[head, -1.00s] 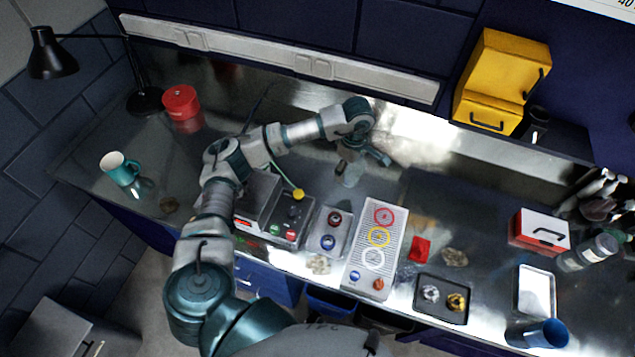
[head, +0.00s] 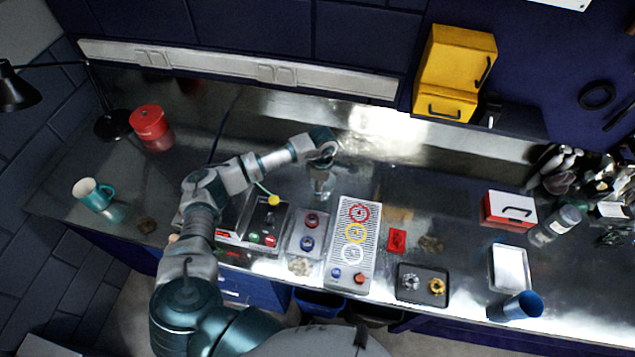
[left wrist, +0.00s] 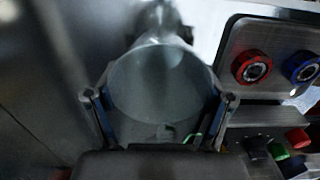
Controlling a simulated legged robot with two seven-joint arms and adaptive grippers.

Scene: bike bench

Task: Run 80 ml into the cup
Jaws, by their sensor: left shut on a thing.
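My left gripper (left wrist: 158,108) is shut on a clear cup (left wrist: 155,85), one finger on each side of it in the left wrist view. In the head view the left gripper (head: 322,175) and the cup (head: 320,187) are behind the steel box with knobs. That box (head: 299,229) has a red knob (head: 311,220) and a blue knob (head: 307,243). It shows at the right in the left wrist view (left wrist: 275,85). I cannot tell the level in the cup, or whether it touches the bench. My right gripper is not in view.
A ribbed plate (head: 333,262) with red, yellow and white rings stands right of the knob box. A dark button box (head: 262,234) with a yellow ball-topped lever (head: 274,200) is left.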

